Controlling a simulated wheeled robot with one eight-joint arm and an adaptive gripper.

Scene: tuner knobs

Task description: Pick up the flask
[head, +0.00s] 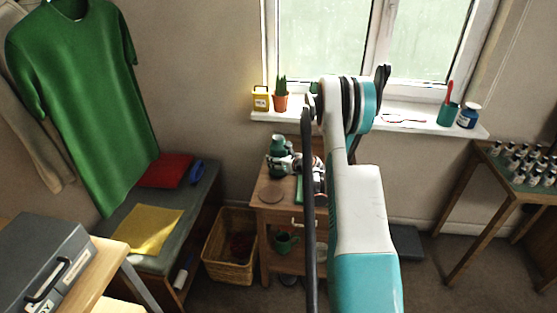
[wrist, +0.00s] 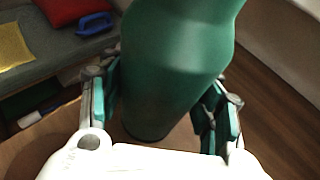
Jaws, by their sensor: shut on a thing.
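The flask (wrist: 175,65) is dark green with a rounded body and fills the middle of the wrist view. My gripper (wrist: 160,105) is shut on it, with one finger pad on each side of the body. In the head view the flask (head: 278,144) shows its upper part above my gripper (head: 284,164), over the small wooden cabinet (head: 268,212) below the window. Its lower part is hidden there by the gripper. I cannot tell whether its base touches the cabinet top.
A round brown disc (head: 271,196) lies on the cabinet top. A wicker basket (head: 230,245) and a bench (head: 205,195) with red and yellow cloths stand to the left. The windowsill (head: 400,124) behind holds a potted plant (head: 280,97) and a yellow tin (head: 261,99).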

